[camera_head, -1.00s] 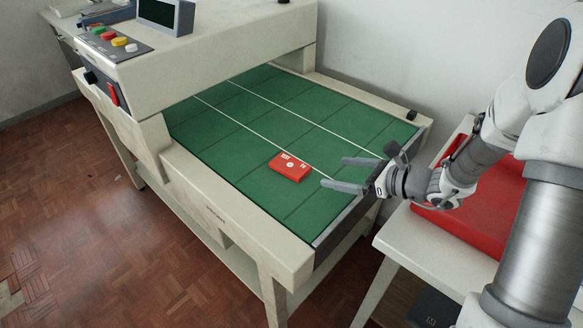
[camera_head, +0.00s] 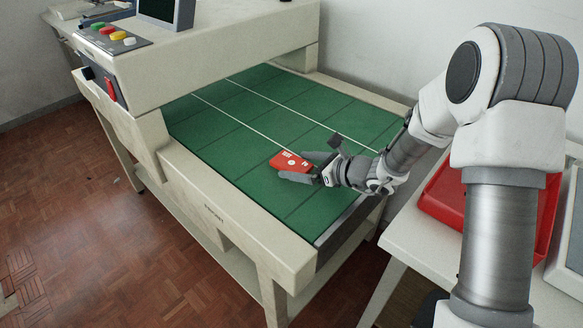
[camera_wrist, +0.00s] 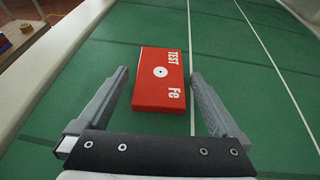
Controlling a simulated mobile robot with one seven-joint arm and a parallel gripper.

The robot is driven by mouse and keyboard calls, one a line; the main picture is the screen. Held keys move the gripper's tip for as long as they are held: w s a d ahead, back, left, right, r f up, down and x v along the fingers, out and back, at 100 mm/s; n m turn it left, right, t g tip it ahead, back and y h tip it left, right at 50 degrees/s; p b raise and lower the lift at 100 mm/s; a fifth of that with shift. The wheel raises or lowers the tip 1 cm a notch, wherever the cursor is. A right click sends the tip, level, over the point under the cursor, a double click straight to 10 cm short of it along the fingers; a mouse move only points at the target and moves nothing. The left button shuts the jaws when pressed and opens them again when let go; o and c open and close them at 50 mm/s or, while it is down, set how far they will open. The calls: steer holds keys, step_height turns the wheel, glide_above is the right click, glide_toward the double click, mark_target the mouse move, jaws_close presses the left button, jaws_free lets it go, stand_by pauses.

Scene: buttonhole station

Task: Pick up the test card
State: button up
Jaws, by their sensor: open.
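The test card (camera_head: 288,161) is a red block lying flat on the green belt (camera_head: 245,114). In the wrist view the test card (camera_wrist: 159,77) shows white "TEST" and "Fe" lettering and a white dot. My gripper (camera_head: 299,169) is open, low over the belt at the card's near end. In the wrist view my gripper (camera_wrist: 159,85) has one finger on each side of the card's near part. A gap of green shows between each finger and the card, so neither appears to touch it.
The machine's housing (camera_head: 230,55) spans the far part of the belt. A control panel (camera_head: 112,38) with coloured buttons is at its left. A red tray (camera_head: 447,202) stands on a white table (camera_head: 430,247) at right. The belt around the card is clear.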

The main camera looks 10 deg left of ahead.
steer(key=c, duration=1.3)
steer(key=shift+r, duration=0.1)
steer(key=shift+c, duration=0.2)
